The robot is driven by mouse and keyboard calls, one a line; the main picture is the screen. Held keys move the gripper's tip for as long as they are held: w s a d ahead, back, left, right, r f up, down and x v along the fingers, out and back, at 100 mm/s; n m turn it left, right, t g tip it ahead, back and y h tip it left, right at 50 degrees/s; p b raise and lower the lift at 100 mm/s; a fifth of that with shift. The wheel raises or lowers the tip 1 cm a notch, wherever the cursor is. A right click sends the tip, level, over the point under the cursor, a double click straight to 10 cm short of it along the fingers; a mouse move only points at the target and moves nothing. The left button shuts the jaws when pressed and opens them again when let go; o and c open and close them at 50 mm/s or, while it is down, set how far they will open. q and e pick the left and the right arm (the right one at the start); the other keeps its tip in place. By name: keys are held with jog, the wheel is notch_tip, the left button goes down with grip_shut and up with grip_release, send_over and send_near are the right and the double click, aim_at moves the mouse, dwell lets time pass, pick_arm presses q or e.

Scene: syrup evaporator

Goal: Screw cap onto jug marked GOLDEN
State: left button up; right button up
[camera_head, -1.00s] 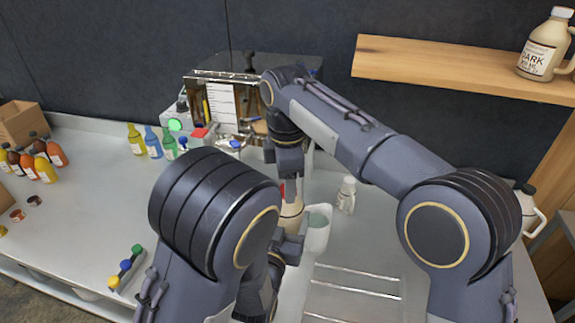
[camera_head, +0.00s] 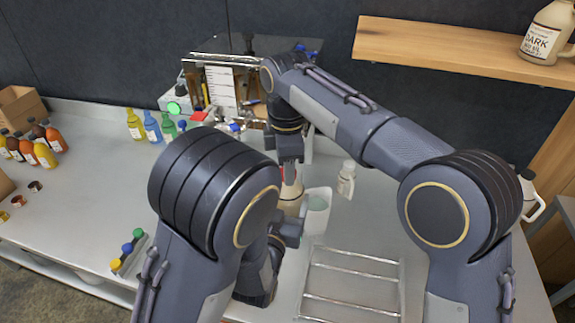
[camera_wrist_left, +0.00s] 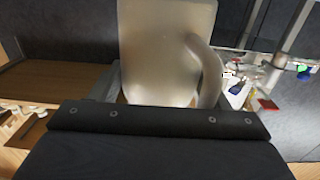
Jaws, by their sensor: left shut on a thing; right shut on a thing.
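A cream, translucent jug (camera_head: 291,192) stands upright in the head view, partly hidden by my arms. My left gripper (camera_head: 291,229) is shut on it from the near side. In the left wrist view the jug (camera_wrist_left: 165,50) fills the middle, its handle at the right; no GOLDEN label is visible. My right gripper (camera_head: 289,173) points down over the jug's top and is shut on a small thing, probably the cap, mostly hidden. A bit of red shows beside its fingers. I cannot tell whether cap and neck touch.
A pale open container (camera_head: 317,212) stands right beside the jug. A small white jug (camera_head: 346,179) is behind it. A wire rack (camera_head: 353,282) lies in front. Coloured bottles (camera_head: 152,128) stand at the back left. A DARK jug (camera_head: 545,38) is on the shelf (camera_head: 440,58).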

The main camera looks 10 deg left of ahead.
jog(key=m, duration=1.8)
jog(key=o, duration=1.2)
jog(key=shift+c, duration=0.2)
notch_tip(320, 180, up, 7)
jog(key=shift+r, duration=0.2)
